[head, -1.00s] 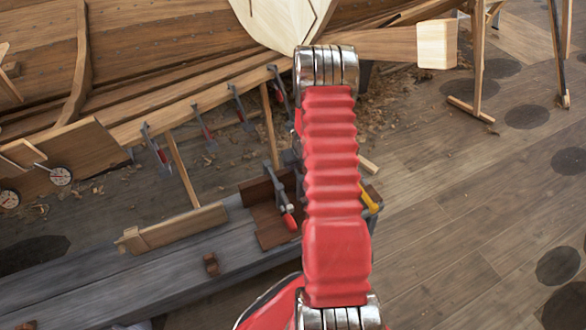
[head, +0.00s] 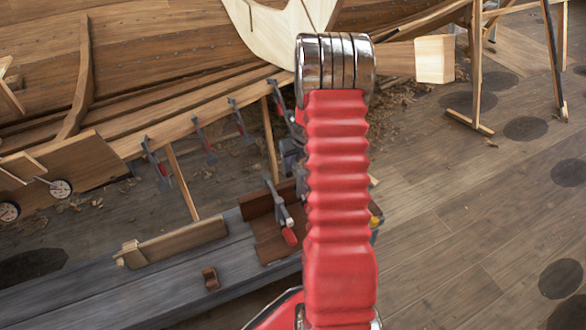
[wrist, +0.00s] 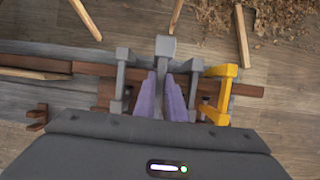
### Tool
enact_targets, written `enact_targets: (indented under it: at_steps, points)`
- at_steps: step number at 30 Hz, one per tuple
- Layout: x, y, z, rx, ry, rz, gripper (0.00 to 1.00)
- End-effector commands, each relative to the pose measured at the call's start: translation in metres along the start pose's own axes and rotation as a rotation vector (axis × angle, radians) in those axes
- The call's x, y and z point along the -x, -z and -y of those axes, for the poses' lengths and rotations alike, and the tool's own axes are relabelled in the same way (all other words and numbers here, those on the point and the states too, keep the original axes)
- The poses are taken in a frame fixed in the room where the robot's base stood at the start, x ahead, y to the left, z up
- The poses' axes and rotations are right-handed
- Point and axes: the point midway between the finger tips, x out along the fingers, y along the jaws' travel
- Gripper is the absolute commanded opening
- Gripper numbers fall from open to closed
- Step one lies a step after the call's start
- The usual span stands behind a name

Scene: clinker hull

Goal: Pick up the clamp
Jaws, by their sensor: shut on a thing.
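In the wrist view my gripper (wrist: 167,97) has its purple fingers closed around a grey clamp (wrist: 165,47). The clamp's square grey head sticks out past the fingertips, and its lower part is hidden by the fingers and the gripper body. In the head view my red arm covers most of the gripper. A grey piece (head: 289,152) peeks out left of the arm, above the rack; I cannot tell whether it is clamp or gripper.
Another grey clamp (wrist: 123,62) stands left of the fingers, and a yellow clamp (wrist: 221,90) stands at right. A red-handled clamp (head: 284,216) sits at the brown rack (head: 262,232) on the grey bench (head: 170,275). Clamps hang along the hull plank (head: 190,115). Floor at right is open.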

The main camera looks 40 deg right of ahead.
Motion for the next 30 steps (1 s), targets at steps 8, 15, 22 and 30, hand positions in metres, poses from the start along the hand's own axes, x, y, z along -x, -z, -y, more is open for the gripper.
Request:
enact_targets:
  at_steps: [8, 15, 22, 30]
  points:
    - [0.047, -0.021, 0.001, 0.001, 0.003, 0.005, 0.0]
    - [0.067, -0.029, 0.001, 0.001, 0.002, 0.003, 0.0]
    - [0.069, -0.029, 0.001, 0.0, 0.002, 0.002, 0.0]
    - [0.069, -0.029, 0.001, 0.0, 0.002, 0.002, 0.0]
